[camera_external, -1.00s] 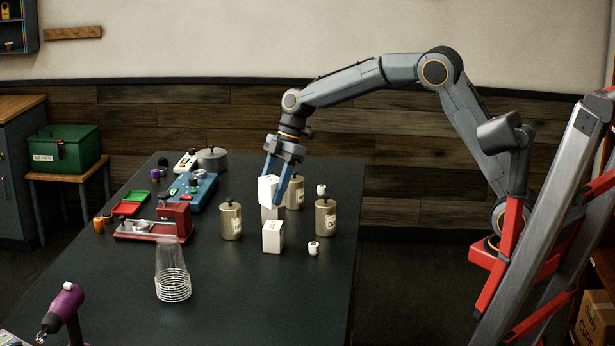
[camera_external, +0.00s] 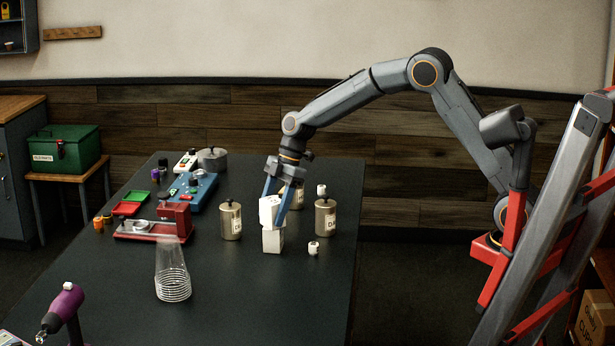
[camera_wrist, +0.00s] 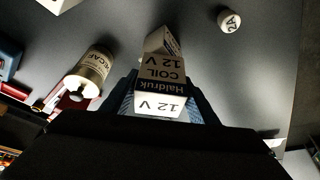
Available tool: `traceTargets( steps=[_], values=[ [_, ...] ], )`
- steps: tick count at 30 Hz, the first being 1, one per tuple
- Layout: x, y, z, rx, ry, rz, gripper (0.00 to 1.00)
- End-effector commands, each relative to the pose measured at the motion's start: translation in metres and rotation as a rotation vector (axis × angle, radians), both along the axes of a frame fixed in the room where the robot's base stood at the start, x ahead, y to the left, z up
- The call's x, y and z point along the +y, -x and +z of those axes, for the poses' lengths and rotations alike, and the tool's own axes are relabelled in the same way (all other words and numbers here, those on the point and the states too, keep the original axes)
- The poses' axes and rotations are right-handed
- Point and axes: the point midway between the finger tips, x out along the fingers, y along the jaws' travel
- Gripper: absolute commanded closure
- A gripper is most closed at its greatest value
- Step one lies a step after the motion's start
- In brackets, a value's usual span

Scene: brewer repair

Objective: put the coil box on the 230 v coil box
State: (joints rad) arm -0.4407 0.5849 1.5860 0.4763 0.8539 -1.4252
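The coil box (camera_external: 271,210), a white carton, is between the fingers of my gripper (camera_external: 281,197), slightly tilted. In the wrist view the coil box (camera_wrist: 162,85) reads "COIL", "Haldruk" and "12 V". Another white box (camera_external: 272,242) stands upright on the table directly below it in the outside view; I take it as the 230 V coil box, but its label is not readable. The held box overlaps or meets its top; I cannot tell if they touch. In the wrist view a white box (camera_wrist: 160,38) shows just beyond the held one.
A canister (camera_external: 230,221) stands left of the boxes and another canister (camera_external: 325,219) right. A small white jar (camera_external: 313,248) is close on the right. A red machine (camera_external: 176,218) and stacked clear cups (camera_external: 172,278) lie left. The table (camera_external: 300,300) is bare in front.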

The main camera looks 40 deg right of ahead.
Motion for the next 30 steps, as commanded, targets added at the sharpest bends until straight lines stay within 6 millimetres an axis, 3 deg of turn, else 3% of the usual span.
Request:
traceTargets(
  steps=[2,14,30],
  values=[
    [0.000,0.000,0.000,0.000,0.000,0.000,0.33],
    [0.000,0.000,0.005,0.000,0.000,0.000,0.33],
    [-0.038,-0.001,0.095,-0.003,-0.001,0.000,0.33]
  ],
)
